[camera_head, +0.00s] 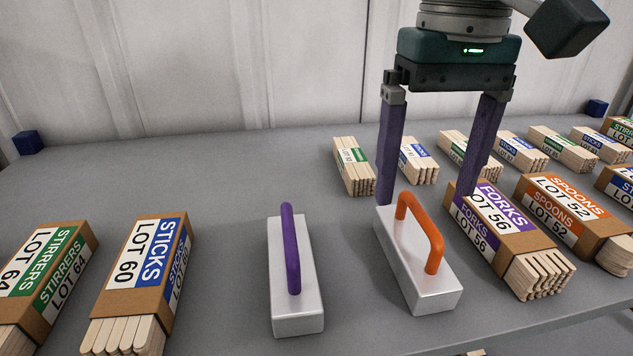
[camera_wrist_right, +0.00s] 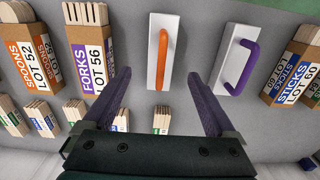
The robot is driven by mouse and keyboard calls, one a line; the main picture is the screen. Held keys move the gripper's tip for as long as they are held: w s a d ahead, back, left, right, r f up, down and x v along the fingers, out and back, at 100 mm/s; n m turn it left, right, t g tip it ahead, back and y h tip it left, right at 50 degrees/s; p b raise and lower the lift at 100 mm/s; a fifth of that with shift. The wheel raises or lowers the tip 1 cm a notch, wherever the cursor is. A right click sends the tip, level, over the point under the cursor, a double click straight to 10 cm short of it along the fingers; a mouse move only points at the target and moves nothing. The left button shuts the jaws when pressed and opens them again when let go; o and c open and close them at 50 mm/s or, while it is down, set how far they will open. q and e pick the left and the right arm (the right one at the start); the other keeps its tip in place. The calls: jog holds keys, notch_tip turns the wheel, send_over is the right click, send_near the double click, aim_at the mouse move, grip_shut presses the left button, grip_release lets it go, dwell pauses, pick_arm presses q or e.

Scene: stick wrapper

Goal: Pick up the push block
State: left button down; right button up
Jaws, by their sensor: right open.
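Two silver-white push blocks lie on the grey table. One has an orange arched handle: the orange-handled block (camera_head: 408,262) is right of centre in the head view and at top centre in the wrist view (camera_wrist_right: 154,58). The other has a purple handle: the purple-handled block (camera_head: 297,318) is to its left in the head view and to its right in the wrist view (camera_wrist_right: 226,62). My right gripper (camera_head: 427,195) is open and empty, fingers pointing down near the far end of the orange-handled block. In the wrist view its fingertips (camera_wrist_right: 150,78) are spread to either side of that block's near end. Contact cannot be told.
A FORKS LOT 56 box (camera_head: 497,219) stands close right of the orange-handled block. A SPOONS box (camera_head: 567,208) is beyond it. STICKS (camera_head: 146,250) and STIRRERS (camera_head: 50,262) boxes are at left. Small stick bundles (camera_head: 352,170) line the back. Table between STICKS box and purple-handled block is clear.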

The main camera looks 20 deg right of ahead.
aim_at(420, 222)
jog(key=shift+s+f, duration=0.1)
jog(key=shift+f, duration=0.85)
jog(key=shift+f+p, duration=0.35)
jog(key=shift+p, duration=0.2)
jog(key=f+p, duration=0.1)
jog(key=f, duration=0.1)
jog(key=f+p, duration=0.1)
jog(key=shift+s+a+f, duration=0.1)
jog(key=shift+s+f, duration=0.1)
jog(key=shift+f, duration=0.75)
grip_shut()
jog(key=shift+r, duration=0.1)
